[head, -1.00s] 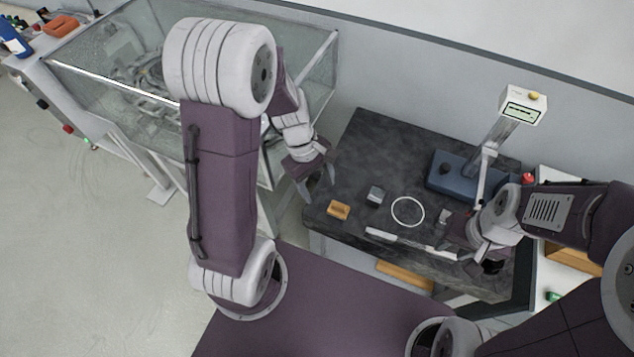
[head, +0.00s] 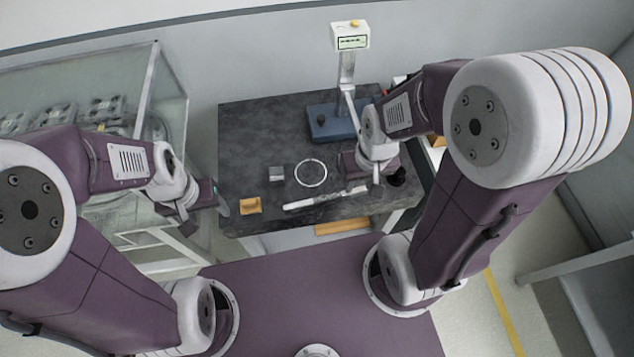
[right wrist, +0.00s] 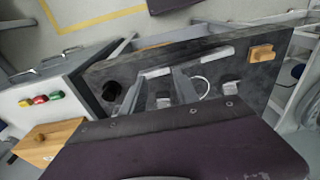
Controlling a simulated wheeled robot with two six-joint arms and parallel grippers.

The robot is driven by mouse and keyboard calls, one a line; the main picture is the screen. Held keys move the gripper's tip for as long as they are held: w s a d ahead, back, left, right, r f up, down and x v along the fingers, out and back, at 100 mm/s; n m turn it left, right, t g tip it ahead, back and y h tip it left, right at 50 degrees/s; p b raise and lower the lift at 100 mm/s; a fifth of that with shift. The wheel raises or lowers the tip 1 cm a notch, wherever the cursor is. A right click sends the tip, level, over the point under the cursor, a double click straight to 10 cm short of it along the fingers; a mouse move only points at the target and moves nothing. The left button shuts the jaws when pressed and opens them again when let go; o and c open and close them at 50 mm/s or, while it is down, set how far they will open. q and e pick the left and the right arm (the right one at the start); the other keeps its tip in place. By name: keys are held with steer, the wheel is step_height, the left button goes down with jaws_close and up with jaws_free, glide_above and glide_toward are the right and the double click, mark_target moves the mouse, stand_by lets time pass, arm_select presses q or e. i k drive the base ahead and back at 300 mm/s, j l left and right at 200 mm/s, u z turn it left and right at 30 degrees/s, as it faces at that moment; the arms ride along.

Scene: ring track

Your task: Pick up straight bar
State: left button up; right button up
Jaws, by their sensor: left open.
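The straight bar (head: 312,201) is a thin pale bar lying near the front edge of the dark table (head: 245,125). It also shows in the right wrist view (right wrist: 217,54), just beyond the fingertips. My right gripper (head: 352,178) is over the bar's right end in the head view. Its fingers stand apart in the right wrist view (right wrist: 158,84); whether the bar lies between them is unclear. My left gripper (head: 215,203) is open and empty beside the table's left edge, away from the bar.
A white ring (head: 311,172), a grey metal block (head: 276,173) and an orange-brown block (head: 250,206) lie near the bar. A blue-based gauge stand (head: 330,123) stands at the back. A glass case (head: 165,85) is at the left. The table's back left is clear.

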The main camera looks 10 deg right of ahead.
mark_target(335, 197)
steer(key=j+z, duration=0.35)
steer(key=k+j+z, duration=0.15)
steer(key=j+z, duration=0.25)
steer(key=k+j+z, duration=0.15)
steer(key=j+z, duration=0.2)
steer(key=k+j+z, duration=0.2)
steer(key=j+z, duration=0.2)
steer(key=k+j+z, duration=0.35)
steer(key=i+l, duration=0.05)
steer(key=i, duration=0.05)
